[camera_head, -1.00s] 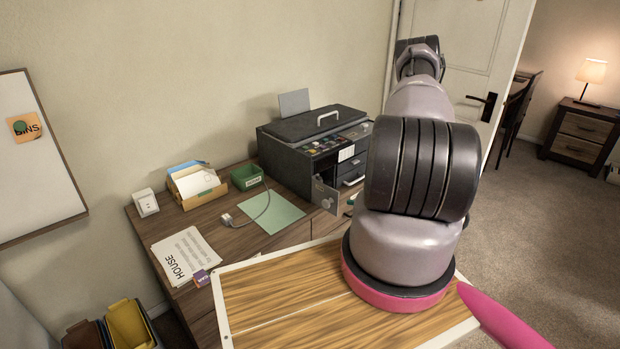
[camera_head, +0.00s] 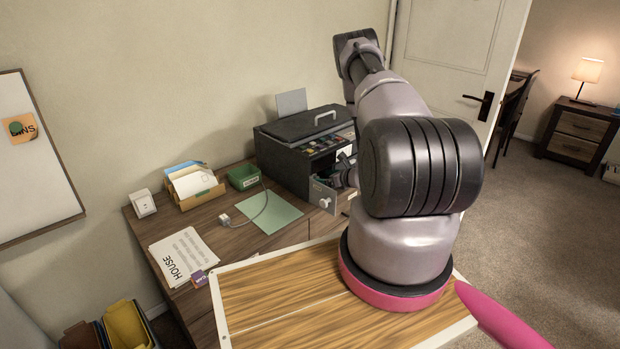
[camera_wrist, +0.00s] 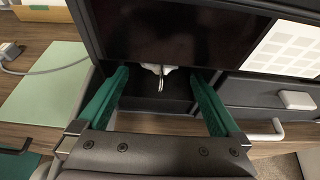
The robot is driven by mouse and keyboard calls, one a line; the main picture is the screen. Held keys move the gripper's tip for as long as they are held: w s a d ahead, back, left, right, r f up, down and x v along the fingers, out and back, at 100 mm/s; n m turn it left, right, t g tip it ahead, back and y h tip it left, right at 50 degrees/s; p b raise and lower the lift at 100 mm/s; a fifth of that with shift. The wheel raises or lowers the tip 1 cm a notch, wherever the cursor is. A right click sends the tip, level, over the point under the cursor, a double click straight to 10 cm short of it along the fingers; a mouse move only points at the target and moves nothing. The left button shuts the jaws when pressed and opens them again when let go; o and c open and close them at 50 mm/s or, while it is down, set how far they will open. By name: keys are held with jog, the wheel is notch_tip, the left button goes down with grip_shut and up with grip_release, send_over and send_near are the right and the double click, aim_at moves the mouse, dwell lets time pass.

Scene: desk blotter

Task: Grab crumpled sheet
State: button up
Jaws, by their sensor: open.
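The black printer (camera_head: 282,150) stands on the desk with a small grey front door (camera_head: 322,194) open. My gripper (camera_wrist: 158,76) is open, its two green fingers spread at the printer's dark front opening. In the head view my gripper (camera_head: 345,174) is at the printer's front, partly hidden by my arm. A small white crumpled sheet (camera_wrist: 154,68) shows between the fingertips, partly hidden under the printer's dark front edge. A thin pale piece hangs just below it. I cannot tell whether the fingers touch the sheet.
A green sheet (camera_head: 268,211) and a cable lie left of the printer. A green box (camera_head: 244,177), a paper tray (camera_head: 196,190) and a printed page (camera_head: 182,255) are farther left. White-label drawers (camera_wrist: 290,60) and handles are close on the right in the wrist view.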

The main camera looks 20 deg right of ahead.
aim_at(313, 176)
jog(key=shift+x, duration=2.35)
jog(key=c, duration=0.8)
jog(key=shift+o, duration=0.2)
jog(key=shift+r, duration=0.1)
jog(key=shift+r, duration=0.7)
